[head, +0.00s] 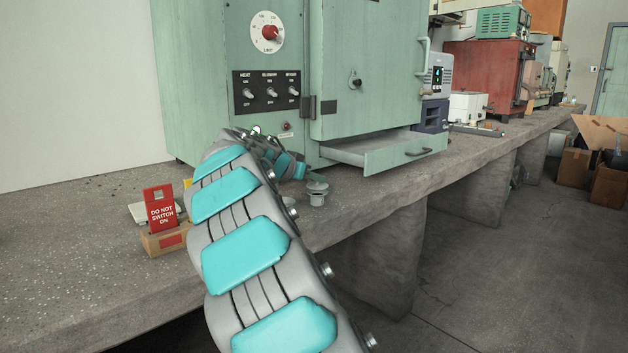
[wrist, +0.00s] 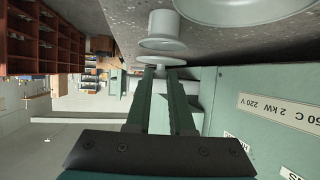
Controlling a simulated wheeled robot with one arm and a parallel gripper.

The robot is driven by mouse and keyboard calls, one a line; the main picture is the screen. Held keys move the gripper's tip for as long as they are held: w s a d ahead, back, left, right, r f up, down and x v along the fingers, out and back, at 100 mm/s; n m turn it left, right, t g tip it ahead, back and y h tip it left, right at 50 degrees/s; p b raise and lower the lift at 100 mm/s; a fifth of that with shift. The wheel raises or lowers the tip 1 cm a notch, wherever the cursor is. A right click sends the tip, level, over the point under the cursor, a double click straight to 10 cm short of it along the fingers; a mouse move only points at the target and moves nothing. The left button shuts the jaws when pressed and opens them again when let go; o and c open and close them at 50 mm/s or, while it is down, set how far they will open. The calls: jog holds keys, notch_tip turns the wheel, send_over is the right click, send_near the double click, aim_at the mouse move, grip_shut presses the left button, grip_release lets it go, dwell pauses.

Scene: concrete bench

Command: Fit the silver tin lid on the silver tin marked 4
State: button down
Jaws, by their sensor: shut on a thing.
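The silver tin (head: 317,199) stands upright on the bench near its front edge, in front of the green cabinet; it also shows in the wrist view (wrist: 163,27), where the scene appears upside down. I cannot read a 4 on it. My gripper (wrist: 163,72) is shut on the silver tin lid (wrist: 150,62), a flat pale disc at the fingertips. In the head view the lid (head: 317,185) appears directly over the tin's mouth. The wrist view shows a narrow gap between lid and tin. In the head view my arm partly hides the gripper (head: 309,175).
A larger pale round container (wrist: 240,8) stands near the tin in the wrist view. The green cabinet's open drawer (head: 390,152) juts out right of the tin. A red sign (head: 161,208) in a cardboard holder stands left of my arm. Bench at far left is clear.

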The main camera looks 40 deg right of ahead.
jog(key=shift+f+b, duration=0.85)
jog(key=shift+b, duration=0.15)
jog(key=c, duration=0.7)
grip_release()
jog(key=shift+a+r, duration=0.1)
jog(key=v, duration=0.7)
jog(key=shift+s+a+r, duration=0.1)
jog(key=shift+a+r, duration=0.05)
jog(key=shift+a, duration=0.1)
